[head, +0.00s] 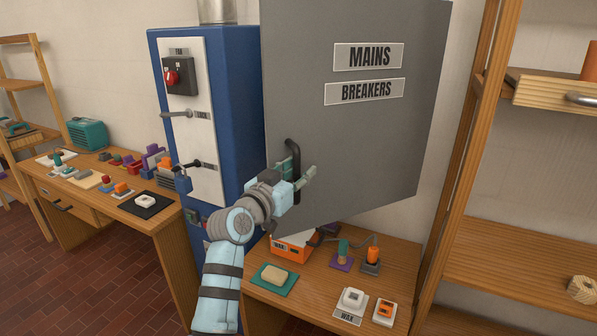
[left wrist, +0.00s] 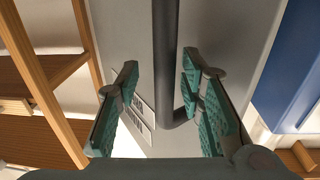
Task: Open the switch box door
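The grey switch box door (head: 390,140) with MAINS and BREAKERS labels fills the upper middle of the head view. Its face is angled, and no box interior shows, so I cannot tell how far it stands open. A dark upright bar handle (head: 292,150) is near its left edge. My left gripper (head: 298,178) is at the lower part of this handle. In the left wrist view the handle (left wrist: 166,40) runs between the two teal-padded fingers of my left gripper (left wrist: 161,70), with gaps on both sides. The fingers are open. My right gripper is out of view.
A blue cabinet (head: 238,110) with a red switch (head: 172,77) stands left of the door. A wooden bench (head: 265,305) with an orange device (head: 293,246) and small items lies below. A wooden shelf (head: 520,245) stands close on the right. A cluttered table (head: 165,220) is at left.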

